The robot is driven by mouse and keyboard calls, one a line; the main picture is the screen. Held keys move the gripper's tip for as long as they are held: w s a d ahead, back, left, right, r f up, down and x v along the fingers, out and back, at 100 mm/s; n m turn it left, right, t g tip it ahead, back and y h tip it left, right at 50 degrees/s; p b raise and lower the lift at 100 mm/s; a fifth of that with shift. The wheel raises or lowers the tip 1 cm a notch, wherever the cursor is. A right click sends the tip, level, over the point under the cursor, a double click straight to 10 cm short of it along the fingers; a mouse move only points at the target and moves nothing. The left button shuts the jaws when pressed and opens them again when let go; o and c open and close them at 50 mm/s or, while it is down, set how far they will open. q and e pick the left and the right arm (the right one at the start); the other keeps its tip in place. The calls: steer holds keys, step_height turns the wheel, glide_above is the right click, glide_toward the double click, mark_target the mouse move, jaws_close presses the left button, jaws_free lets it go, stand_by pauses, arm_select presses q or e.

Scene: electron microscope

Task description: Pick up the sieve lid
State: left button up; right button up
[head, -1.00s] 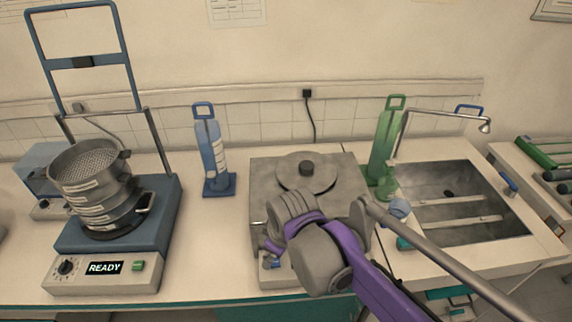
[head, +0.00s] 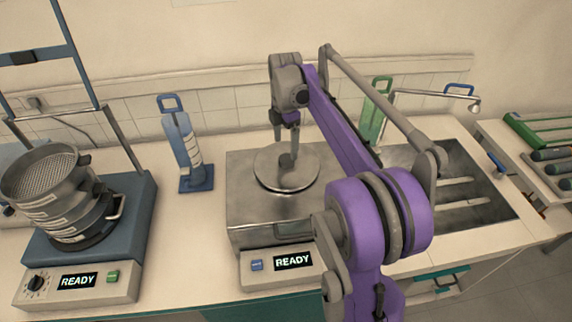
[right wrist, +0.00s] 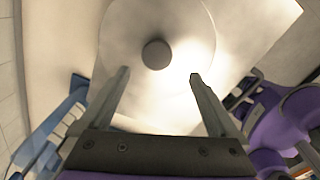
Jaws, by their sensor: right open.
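The sieve lid (head: 270,178) is a flat round grey metal disc with a dark knob (head: 287,160). It lies on top of the grey box-shaped device (head: 240,205) in the middle of the bench. My right gripper (head: 286,142) points down above the lid, close over the knob. In the right wrist view, my right gripper (right wrist: 160,75) is open and empty, with its fingers spread apart. The knob (right wrist: 156,54) shows just ahead of the line between the fingertips, and the lid (right wrist: 185,25) lies beneath. My left gripper is not in view.
A sieve stack (head: 50,200) stands on a blue shaker (head: 135,205) at the left. A blue bottle (head: 184,145) on a stand is left of the device. A green bottle (head: 372,112) and a sink (head: 460,165) are at the right, partly behind my arm.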

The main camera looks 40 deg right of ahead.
mark_target(287, 158)
steer(key=f, duration=0.6)
steer(key=shift+w+d, duration=0.25)
steer(key=shift+d, duration=0.15)
jaws_close()
